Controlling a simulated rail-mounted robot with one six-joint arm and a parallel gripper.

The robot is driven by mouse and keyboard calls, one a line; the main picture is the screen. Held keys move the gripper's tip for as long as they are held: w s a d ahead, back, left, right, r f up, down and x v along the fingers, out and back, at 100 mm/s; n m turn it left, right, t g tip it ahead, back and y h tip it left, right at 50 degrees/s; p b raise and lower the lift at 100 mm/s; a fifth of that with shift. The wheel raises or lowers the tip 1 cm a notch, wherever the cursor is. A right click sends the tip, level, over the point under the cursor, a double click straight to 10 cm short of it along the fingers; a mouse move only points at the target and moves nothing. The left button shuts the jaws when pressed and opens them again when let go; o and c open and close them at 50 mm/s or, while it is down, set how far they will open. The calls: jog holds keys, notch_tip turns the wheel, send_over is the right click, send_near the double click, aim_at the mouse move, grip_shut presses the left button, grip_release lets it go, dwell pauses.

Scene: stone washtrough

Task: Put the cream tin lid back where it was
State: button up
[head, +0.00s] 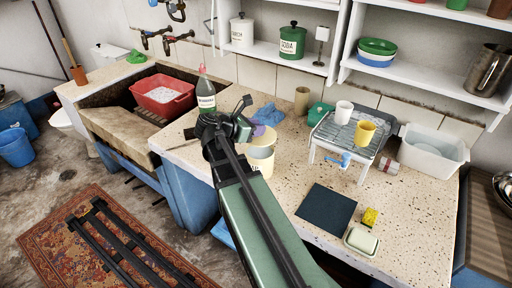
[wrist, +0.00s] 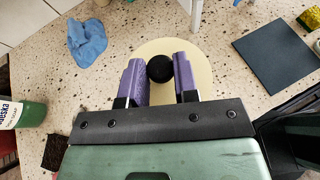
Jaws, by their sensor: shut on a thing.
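The cream tin lid (wrist: 160,48) is a pale round disc with a black knob (wrist: 159,68) in the wrist view. My gripper (wrist: 161,78) has its two purple fingers shut on the knob, one on each side. In the head view my gripper (head: 258,130) is at the cream tin (head: 263,166) on the speckled worktop. The lid (head: 265,141) shows at the top of that tin, partly behind my gripper and arm. I cannot tell whether it rests on the rim or hangs just above it.
A blue cloth (head: 267,116) lies behind the tin, and a soap bottle (head: 205,92) stands to its left. A wire rack (head: 345,133) with two cups stands to the right. A dark mat (head: 326,208), a yellow sponge (head: 370,217) and a soap dish (head: 361,241) lie nearer the front.

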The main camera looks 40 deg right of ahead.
aim_at(256, 140)
jog(key=shift+f+b, duration=2.4)
jog(key=shift+f, duration=0.2)
jog(key=o, duration=0.9)
jog(key=shift+a+r+p, duration=0.25)
jog(key=shift+r+p, duration=0.3)
jog(key=shift+a+r+p, duration=0.25)
jog(key=shift+r+p, duration=0.3)
jog(key=p+v, duration=0.4)
jog(key=v, duration=0.6)
jog(key=s+a+f+m+y, duration=0.2)
jog(key=a+f+m+y, duration=0.1)
jog(key=a+m+y, duration=0.1)
jog(key=s+a+f+m+t+y, duration=0.1)
jog(key=s+a+f+m+y, duration=0.1)
jog(key=a+f+m+y, duration=0.2)
jog(key=s+a+f+m+y, duration=0.2)
jog(key=a+m+y, duration=0.3)
jog(key=a+m, duration=0.3)
jog(key=shift+s+a+f+m+t, duration=0.1)
jog(key=shift+a+f, duration=0.2)
jog(key=shift+a, duration=0.3)
jog(key=shift+s+a+f+m+t, duration=0.1)
jog(key=shift+a+f, duration=0.2)
jog(key=shift+a, duration=0.35)
jog(key=shift+s+a+f+m+t, duration=0.1)
jog(key=shift+a+f, duration=0.2)
jog(key=shift+a, duration=0.3)
notch_tip(256, 140, up, 3)
jog(key=shift+f+p, duration=0.15)
jog(key=shift+p, duration=1)
